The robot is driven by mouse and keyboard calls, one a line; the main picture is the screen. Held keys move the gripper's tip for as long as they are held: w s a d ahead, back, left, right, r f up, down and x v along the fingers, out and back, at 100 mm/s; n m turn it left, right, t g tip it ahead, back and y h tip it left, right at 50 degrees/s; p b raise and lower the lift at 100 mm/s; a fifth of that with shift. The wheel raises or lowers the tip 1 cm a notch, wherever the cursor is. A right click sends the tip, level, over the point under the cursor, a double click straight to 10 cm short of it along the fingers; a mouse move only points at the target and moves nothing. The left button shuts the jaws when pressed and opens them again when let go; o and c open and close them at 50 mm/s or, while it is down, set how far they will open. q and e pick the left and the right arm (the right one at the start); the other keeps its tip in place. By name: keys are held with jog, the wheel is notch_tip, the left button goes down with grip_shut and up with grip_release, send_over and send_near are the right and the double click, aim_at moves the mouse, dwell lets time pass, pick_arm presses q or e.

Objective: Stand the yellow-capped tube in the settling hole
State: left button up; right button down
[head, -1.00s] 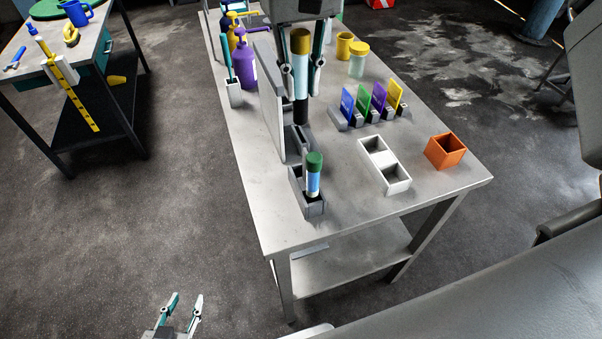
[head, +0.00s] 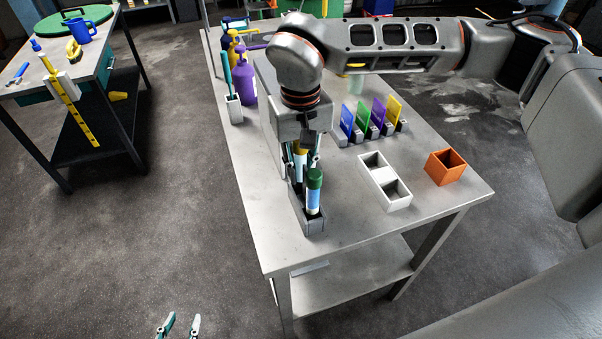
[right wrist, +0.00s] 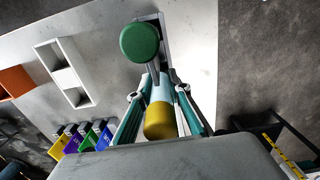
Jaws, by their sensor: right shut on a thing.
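The yellow-capped tube (head: 299,163) is held upright in my right gripper (head: 304,160), just behind the green-capped tube (head: 314,190). The green-capped tube stands in the front of the dark grey holder (head: 310,226) near the table's front left. In the right wrist view the yellow cap (right wrist: 160,121) and pale tube body sit between the two fingers, beside the green cap (right wrist: 139,42). The yellow-capped tube's lower end and the settling hole are hidden, so I cannot tell whether it is in the hole. My left gripper (head: 179,326) is open and empty, low at the left.
A white two-compartment box (head: 385,182), an orange box (head: 446,167) and a rack of coloured plates (head: 370,125) stand to the right. A purple pump bottle (head: 245,85) and a cup with a teal-handled tool (head: 233,108) stand behind left. The table's front is clear.

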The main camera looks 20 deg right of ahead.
jog(key=shift+f, duration=0.9)
jog(key=shift+f, duration=0.2)
jog(key=c, duration=1.9)
grip_release()
notch_tip(320, 180, up, 12)
jog(key=shift+r, duration=0.2)
jog(key=shift+s+f, duration=0.1)
